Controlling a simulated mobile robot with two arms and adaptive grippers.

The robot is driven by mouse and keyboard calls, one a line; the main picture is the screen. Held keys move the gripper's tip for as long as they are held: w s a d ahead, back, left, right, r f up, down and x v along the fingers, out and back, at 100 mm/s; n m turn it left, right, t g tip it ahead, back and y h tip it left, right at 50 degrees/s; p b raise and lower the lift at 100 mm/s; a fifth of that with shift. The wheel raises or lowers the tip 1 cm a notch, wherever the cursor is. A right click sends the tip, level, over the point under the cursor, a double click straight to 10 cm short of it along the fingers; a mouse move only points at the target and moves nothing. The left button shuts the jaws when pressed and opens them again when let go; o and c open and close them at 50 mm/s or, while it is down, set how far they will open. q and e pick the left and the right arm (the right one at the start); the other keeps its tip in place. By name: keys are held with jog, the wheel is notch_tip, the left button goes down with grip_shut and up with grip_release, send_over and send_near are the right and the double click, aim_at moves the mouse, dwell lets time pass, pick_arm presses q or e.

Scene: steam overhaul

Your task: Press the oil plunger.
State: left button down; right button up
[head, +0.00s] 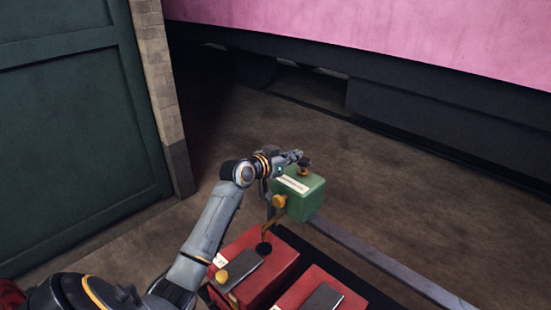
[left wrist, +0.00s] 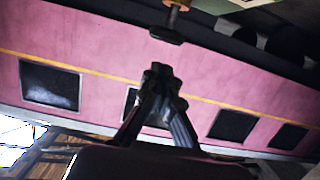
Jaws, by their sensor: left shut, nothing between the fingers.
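The green oil box (head: 300,193) has a pale label and a brass fitting on its side, and stands past the far end of the red boxes. Its oil plunger (head: 304,165), a dark knob on a short stem, rises from the top. The plunger also shows at the top of the left wrist view (left wrist: 167,32), as a dark knob on a brass-coloured stem. My left gripper (head: 298,155) is shut and empty, its tips close to the knob in the head view. In the left wrist view a gap shows between the fingertips (left wrist: 160,72) and the knob. My right gripper is not in view.
Red boxes (head: 283,262) with dark tops stand in front of the green box. A metal rail (head: 375,255) runs off to the lower right. A dark green door (head: 75,130) and brick pillar (head: 163,90) are at left; a pink carriage (head: 400,30) is behind open floor.

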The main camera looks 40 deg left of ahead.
pick_arm(q)
jog(key=b+v, duration=0.2)
jog(key=v, duration=0.5)
jog(key=shift+s+r, duration=0.15)
dwell(0.6)
